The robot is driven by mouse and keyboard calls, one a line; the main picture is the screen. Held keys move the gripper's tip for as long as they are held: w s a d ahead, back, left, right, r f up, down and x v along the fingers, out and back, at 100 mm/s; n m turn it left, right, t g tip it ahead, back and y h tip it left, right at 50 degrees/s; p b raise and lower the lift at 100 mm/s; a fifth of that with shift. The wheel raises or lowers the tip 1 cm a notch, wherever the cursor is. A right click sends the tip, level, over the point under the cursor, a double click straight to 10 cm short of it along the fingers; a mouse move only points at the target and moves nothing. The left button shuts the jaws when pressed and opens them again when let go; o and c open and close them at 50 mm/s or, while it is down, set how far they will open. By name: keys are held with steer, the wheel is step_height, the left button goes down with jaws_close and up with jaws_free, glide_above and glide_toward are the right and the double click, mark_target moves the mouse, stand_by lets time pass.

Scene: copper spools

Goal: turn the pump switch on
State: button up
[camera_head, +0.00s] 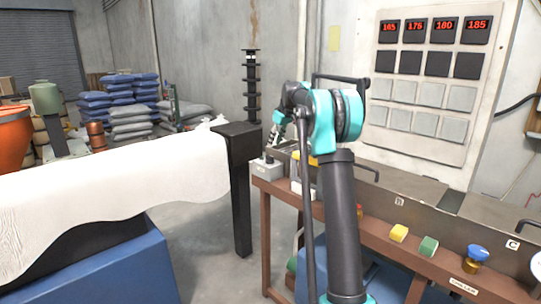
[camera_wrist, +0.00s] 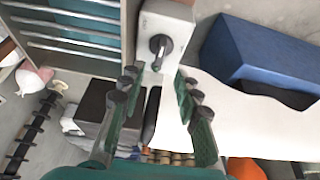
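The pump switch is most likely the light grey box (camera_head: 266,171) at the left end of the brown bench. In the wrist view the box (camera_wrist: 163,18) carries a dark toggle lever (camera_wrist: 159,47). I cannot read whether it stands on or off. My gripper (camera_wrist: 159,78) is open and empty. Its two green fingers with dark tips point toward the box, with the lever ahead of the gap and no visible contact. In the head view my gripper (camera_head: 275,134) is small, just above the box, and partly hidden by my arm.
A black post (camera_head: 241,190) stands just left of the box, with a white sheet (camera_head: 120,195) running left from it. A panel with red readouts (camera_head: 433,30) hangs behind.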

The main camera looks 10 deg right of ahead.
mark_target(270, 156)
steer(key=x, duration=0.8)
jaws_close()
